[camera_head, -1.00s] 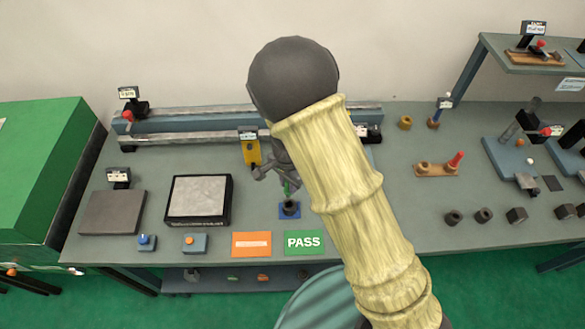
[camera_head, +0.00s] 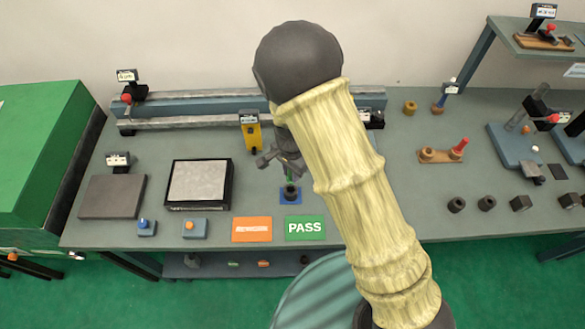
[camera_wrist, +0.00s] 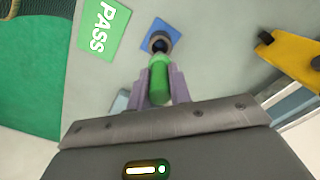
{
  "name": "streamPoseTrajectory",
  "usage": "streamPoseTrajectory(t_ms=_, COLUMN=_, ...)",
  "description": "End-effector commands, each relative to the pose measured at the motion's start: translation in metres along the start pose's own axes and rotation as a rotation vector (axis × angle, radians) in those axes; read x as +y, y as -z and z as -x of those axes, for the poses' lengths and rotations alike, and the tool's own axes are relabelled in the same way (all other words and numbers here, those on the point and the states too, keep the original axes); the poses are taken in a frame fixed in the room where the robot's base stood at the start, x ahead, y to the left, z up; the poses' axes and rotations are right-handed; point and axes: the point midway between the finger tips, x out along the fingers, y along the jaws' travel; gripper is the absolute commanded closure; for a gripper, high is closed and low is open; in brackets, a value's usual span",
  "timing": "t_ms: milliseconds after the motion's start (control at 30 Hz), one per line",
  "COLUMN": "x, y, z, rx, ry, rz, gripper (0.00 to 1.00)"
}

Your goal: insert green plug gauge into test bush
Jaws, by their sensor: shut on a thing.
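The green plug gauge (camera_wrist: 159,80) is held between my gripper's fingers (camera_wrist: 160,88) in the wrist view, pointing toward the test bush. The test bush (camera_wrist: 158,42) is a dark ring on a blue square base. In the head view, the bush (camera_head: 290,194) stands in front of my arm. My gripper (camera_head: 288,172) is above it, with a sliver of the green gauge (camera_head: 290,178) showing just over the bush. The gauge's tip is close to the bush mouth. I cannot tell whether it is touching or inside.
A green PASS card (camera_head: 305,228) and an orange card (camera_head: 252,229) lie at the bench's front edge. A yellow upright block (camera_head: 251,132) stands behind the bush. A black-framed plate (camera_head: 198,181) is to the left. Dark round and hexagonal pieces (camera_head: 456,205) are at the right.

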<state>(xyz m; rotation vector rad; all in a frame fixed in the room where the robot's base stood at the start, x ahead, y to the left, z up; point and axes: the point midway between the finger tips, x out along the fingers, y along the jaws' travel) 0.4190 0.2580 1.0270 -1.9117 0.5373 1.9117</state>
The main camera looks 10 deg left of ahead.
Motion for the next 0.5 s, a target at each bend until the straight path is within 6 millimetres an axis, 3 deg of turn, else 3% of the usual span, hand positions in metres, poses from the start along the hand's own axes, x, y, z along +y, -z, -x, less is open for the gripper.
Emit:
streamPoseTrajectory(t_ms=200, x=-0.001, y=-0.001, z=-0.017, rx=-0.001, ry=0.000, rz=0.003, gripper=1.00)
streamPoseTrajectory(t_ms=500, x=0.000, y=0.001, z=-0.019, rx=0.000, ry=0.000, rz=-0.001, gripper=1.00)
